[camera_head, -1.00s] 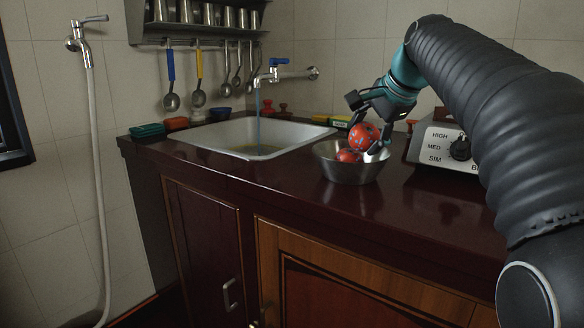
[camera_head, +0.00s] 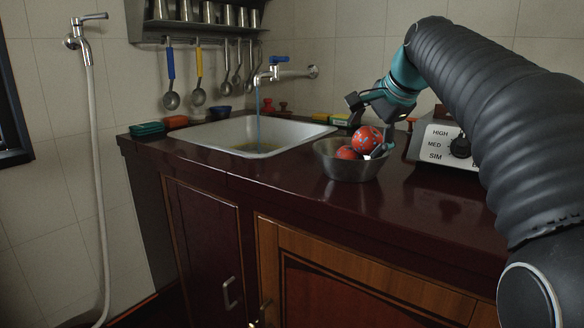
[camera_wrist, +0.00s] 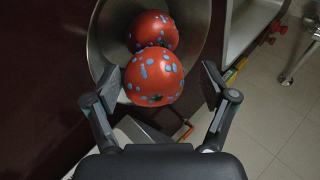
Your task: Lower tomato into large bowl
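One red tomato with blue spots (camera_head: 368,139) sits high in the large metal bowl (camera_head: 349,172), showing above the rim at the right. A second spotted tomato (camera_head: 346,153) lies lower in the bowl to its left. In the wrist view the upper tomato (camera_wrist: 153,77) is nearer and partly covers the other tomato (camera_wrist: 153,31); the bowl wall (camera_wrist: 101,38) is behind them. My gripper (camera_wrist: 160,86) is open, with a finger on each side of the nearer tomato and a clear gap at the right finger. Contact under the upper tomato is hidden.
A white sink (camera_head: 250,135) with a running tap is left of the bowl. A metal stove-like box with a knob (camera_head: 450,145) stands close at the right. The dark counter front (camera_head: 300,195) is clear.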

